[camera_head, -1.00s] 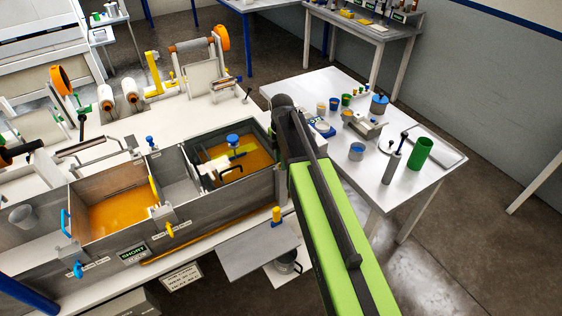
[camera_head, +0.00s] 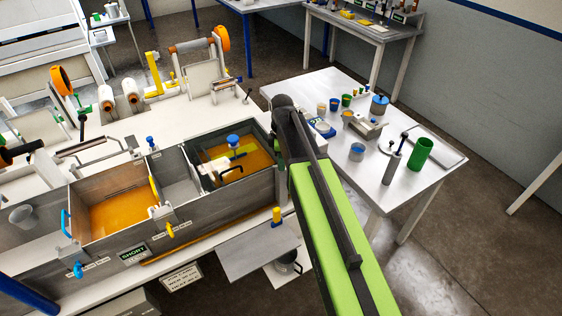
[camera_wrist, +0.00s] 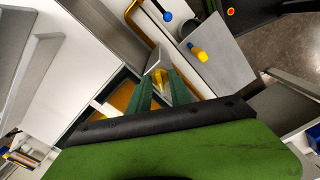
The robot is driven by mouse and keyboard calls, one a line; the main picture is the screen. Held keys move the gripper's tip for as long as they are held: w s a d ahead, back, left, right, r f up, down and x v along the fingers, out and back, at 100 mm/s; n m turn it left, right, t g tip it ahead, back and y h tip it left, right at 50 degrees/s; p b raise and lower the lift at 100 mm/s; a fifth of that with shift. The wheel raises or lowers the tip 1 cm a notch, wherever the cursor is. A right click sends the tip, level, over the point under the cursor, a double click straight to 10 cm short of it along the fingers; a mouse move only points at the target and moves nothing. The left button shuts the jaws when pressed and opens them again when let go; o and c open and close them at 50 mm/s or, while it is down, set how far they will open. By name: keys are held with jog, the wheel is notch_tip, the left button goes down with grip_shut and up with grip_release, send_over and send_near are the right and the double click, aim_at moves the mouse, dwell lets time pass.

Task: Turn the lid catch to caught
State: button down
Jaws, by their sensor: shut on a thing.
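In the wrist view my gripper (camera_wrist: 160,80) has its two green fingers close together on a small yellow piece (camera_wrist: 160,76) beside a grey metal plate. This piece looks like the lid catch, but the fingers hide part of it, and I cannot read its angle. The resin bath (camera_head: 180,215) is a grey trough with orange resin in the head view. In that view my green arm covers the right end of the bath front, and I cannot make out my fingers.
A grey shelf (camera_head: 252,250) with a yellow and blue object (camera_head: 277,216) juts out in front of the bath; the shelf also shows in the wrist view (camera_wrist: 220,58). A white side table (camera_head: 325,85) with cups and a green cylinder (camera_head: 420,154) stands to the right.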

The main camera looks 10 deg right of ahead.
jog(key=m, duration=0.5)
jog(key=shift+s+m, duration=0.1)
jog(key=shift+m, duration=0.2)
jog(key=m, duration=0.5)
jog(key=shift+m, duration=0.3)
jog(key=c, duration=1.5)
grip_release()
jog(key=shift+c, duration=0.2)
notch_tip(320, 180, up, 17)
jog(key=p, duration=1.7)
jog(key=shift+r, duration=0.15)
